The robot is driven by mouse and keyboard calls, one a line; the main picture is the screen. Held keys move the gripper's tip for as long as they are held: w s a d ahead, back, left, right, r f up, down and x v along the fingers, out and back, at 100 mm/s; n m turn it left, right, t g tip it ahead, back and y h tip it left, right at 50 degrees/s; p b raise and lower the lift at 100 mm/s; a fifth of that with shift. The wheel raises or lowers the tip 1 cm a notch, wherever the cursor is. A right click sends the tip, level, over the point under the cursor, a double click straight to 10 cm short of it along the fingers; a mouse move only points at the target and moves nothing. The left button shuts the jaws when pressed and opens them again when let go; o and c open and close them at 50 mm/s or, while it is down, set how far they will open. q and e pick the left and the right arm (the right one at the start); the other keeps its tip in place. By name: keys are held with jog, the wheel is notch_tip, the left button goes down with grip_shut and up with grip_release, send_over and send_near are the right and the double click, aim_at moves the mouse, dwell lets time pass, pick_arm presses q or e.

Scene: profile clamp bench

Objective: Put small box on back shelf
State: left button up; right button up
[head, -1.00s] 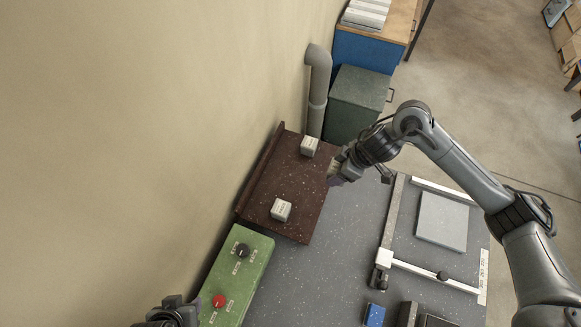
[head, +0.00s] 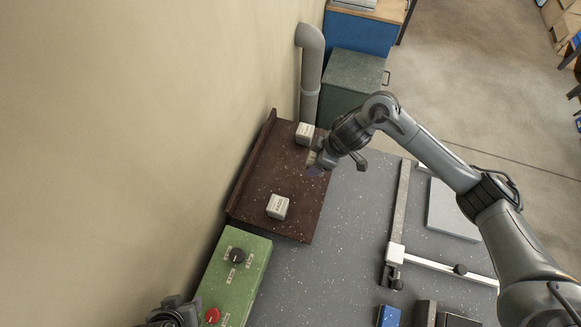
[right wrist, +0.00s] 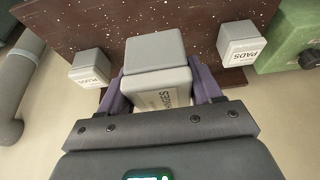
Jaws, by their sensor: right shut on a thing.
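The small box (right wrist: 156,92) is pale grey with a printed label. In the right wrist view it sits between the two purple fingers of my right gripper (right wrist: 160,92), which is shut on it. In the head view my right gripper (head: 318,164) is by the right edge of the dark brown speckled back shelf (head: 290,180), near its far end. The held box is mostly hidden there. Whether it touches the shelf I cannot tell. My left gripper (head: 174,314) is only partly visible at the bottom left, and its fingers cannot be made out.
Two similar pale boxes stand on the shelf: one at the far end (head: 304,133), one marked PADS nearer (head: 277,206). Bare shelf lies between them. A green control box (head: 232,275) adjoins the near end. A grey pipe (head: 309,70) rises behind the far end.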

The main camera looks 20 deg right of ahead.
pick_arm(q)
jog(key=shift+a+f+b, duration=0.2)
jog(key=shift+f+b, duration=0.05)
jog(key=shift+b, duration=0.05)
pick_arm(e)
jog(key=w+a+f, duration=0.1)
jog(key=a, duration=0.1)
jog(key=w+a+f, duration=0.3)
jog(key=w+a, duration=0.1)
jog(key=shift+w+f, duration=0.25)
jog(key=shift+f, duration=0.1)
pick_arm(q)
jog(key=shift+d+f, duration=0.15)
pick_arm(e)
jog(key=shift+f, duration=2)
jog(key=shift+f, duration=0.15)
pick_arm(q)
jog(key=shift+w, duration=0.1)
pick_arm(e)
jog(key=o, duration=1.2)
jog(key=shift+f, duration=0.1)
jog(key=shift+o, duration=1)
